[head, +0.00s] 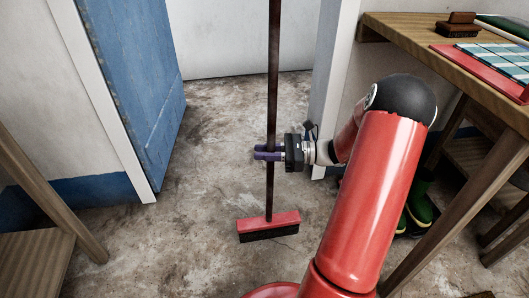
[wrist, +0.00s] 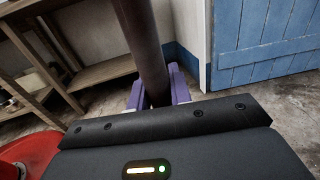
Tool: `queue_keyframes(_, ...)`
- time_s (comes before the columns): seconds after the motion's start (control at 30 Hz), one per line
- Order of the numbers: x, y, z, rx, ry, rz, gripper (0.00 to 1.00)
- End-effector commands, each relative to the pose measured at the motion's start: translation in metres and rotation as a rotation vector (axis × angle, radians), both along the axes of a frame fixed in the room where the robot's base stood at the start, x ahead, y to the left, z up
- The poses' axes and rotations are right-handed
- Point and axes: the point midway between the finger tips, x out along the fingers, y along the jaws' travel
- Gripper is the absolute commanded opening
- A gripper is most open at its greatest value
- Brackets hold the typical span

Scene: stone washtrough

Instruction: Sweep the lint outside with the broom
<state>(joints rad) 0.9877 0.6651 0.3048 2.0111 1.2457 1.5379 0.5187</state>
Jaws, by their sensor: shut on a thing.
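The broom has a dark upright handle (head: 273,60) and a red head (head: 268,224) with black bristles, at the floor in the middle of the head view. My gripper (head: 266,152) is shut on the handle, well above the broom head. In the wrist view the handle (wrist: 145,45) rises between the purple fingers of my gripper (wrist: 159,92). The broom head is out of the wrist view. I cannot make out any lint on the mottled grey-brown floor (head: 205,190).
An open blue door (head: 140,80) stands left of the doorway, with a white post (head: 332,80) on the right. A wooden table (head: 480,80) at the right holds a brush (head: 458,25) and a checked cloth (head: 500,55). Green boots (head: 422,205) stand beneath. A wooden bench (head: 30,255) is at left.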

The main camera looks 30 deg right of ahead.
Motion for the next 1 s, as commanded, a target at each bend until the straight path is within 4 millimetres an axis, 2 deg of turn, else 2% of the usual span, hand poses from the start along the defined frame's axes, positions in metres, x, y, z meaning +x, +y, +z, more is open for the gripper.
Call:
queue_keyframes(0.4, 0.000, 0.000, -0.054, 0.001, -0.002, -0.001, 0.00)
queue_keyframes(0.6, 0.000, 0.000, -0.071, 0.003, -0.001, -0.001, 0.00)
queue_keyframes(1.0, 0.000, 0.000, -0.077, 0.001, -0.003, -0.001, 0.00)
